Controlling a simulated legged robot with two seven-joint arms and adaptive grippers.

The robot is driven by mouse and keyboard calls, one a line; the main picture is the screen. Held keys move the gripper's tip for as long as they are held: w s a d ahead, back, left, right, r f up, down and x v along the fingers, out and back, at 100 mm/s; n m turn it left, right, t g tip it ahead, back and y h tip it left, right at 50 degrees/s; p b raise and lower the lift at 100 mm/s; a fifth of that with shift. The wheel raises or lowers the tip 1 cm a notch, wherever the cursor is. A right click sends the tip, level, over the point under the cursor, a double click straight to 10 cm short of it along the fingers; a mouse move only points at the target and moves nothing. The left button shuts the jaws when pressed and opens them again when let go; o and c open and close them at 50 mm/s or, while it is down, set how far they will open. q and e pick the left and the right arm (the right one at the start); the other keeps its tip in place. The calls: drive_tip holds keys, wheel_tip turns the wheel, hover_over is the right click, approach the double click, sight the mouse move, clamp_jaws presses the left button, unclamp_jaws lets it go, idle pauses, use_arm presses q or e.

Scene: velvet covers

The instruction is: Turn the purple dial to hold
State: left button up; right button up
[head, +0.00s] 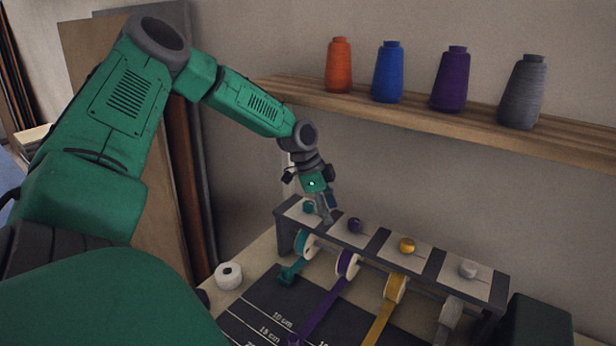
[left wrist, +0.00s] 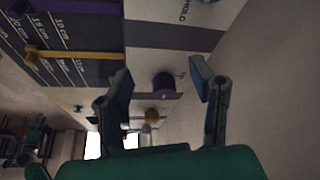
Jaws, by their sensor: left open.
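The purple dial (head: 354,226) sits on a pale plate on top of the grey ribbon rack (head: 280,238), second from the left. My left gripper (head: 327,212) is over the left part of the rack, just left of the purple dial and close to the teal dial (head: 308,207). In the left wrist view my left gripper (left wrist: 160,82) is open, and the purple dial (left wrist: 163,85) shows between its fingers, apart from both. A mark beside the purple dial is too small to read. "HOLD" is legible beside the teal dial (left wrist: 205,2). My right gripper is out of view.
A yellow dial (head: 407,244) and a grey dial (head: 468,268) are farther right. Ribbons run from spools below onto a dark measuring mat (head: 262,300). A white roll (head: 229,276) stands at left. A wooden shelf (head: 440,115) with thread cones hangs behind.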

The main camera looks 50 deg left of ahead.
use_arm(q)
drive_tip(key=s+a, duration=0.4)
drive_tip(key=a, duration=0.1)
drive_tip(key=shift+a+f, duration=0.1)
drive_tip(key=shift+f, duration=0.05)
drive_tip(key=shift+s, duration=0.2)
drive_tip(key=shift+f, duration=0.1)
